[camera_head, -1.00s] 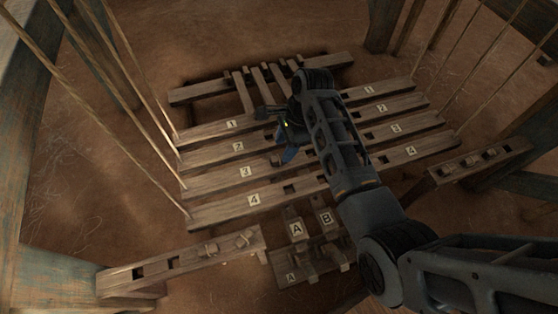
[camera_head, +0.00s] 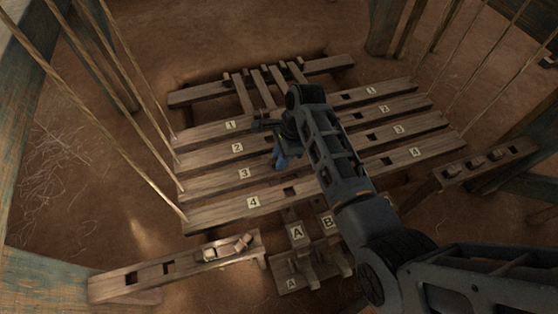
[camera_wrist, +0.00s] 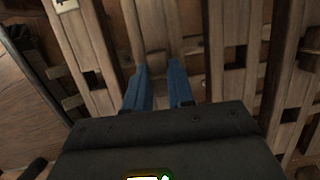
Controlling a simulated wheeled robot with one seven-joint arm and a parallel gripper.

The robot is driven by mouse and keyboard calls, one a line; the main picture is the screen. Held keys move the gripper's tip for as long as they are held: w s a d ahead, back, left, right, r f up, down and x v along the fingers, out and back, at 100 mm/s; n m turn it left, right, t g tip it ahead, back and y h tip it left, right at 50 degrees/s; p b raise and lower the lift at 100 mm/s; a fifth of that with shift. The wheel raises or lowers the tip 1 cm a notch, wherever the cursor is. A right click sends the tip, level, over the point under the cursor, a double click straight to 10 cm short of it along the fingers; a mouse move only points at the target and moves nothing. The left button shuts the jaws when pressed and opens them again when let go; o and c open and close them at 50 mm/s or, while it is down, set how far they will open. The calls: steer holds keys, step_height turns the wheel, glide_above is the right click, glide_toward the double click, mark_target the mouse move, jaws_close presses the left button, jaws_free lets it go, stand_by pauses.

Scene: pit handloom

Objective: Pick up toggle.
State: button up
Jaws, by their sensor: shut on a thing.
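My gripper (camera_head: 283,161) hangs over the middle of the numbered wooden bars, near the left-hand labels 2 and 3. Its blue fingertips point down toward the bars. In the wrist view the two blue fingers (camera_wrist: 161,88) stand close together with a narrow gap. They are shut on a small wooden piece, probably the toggle, mostly hidden by the fingers and the dark gripper body. Small wooden toggle-like pieces (camera_head: 243,242) also lie on the left front rack (camera_head: 135,283), and others (camera_head: 476,162) sit on the right rack (camera_head: 518,149).
Long slotted bars, such as the one labelled 4 (camera_head: 220,209), lie across the pit below my gripper. Short pieces labelled A (camera_head: 297,232) and B (camera_head: 326,222) are at the front. Taut cords (camera_head: 140,155) rise at both sides. Bare earth floor surrounds the bars.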

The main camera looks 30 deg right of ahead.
jaws_close()
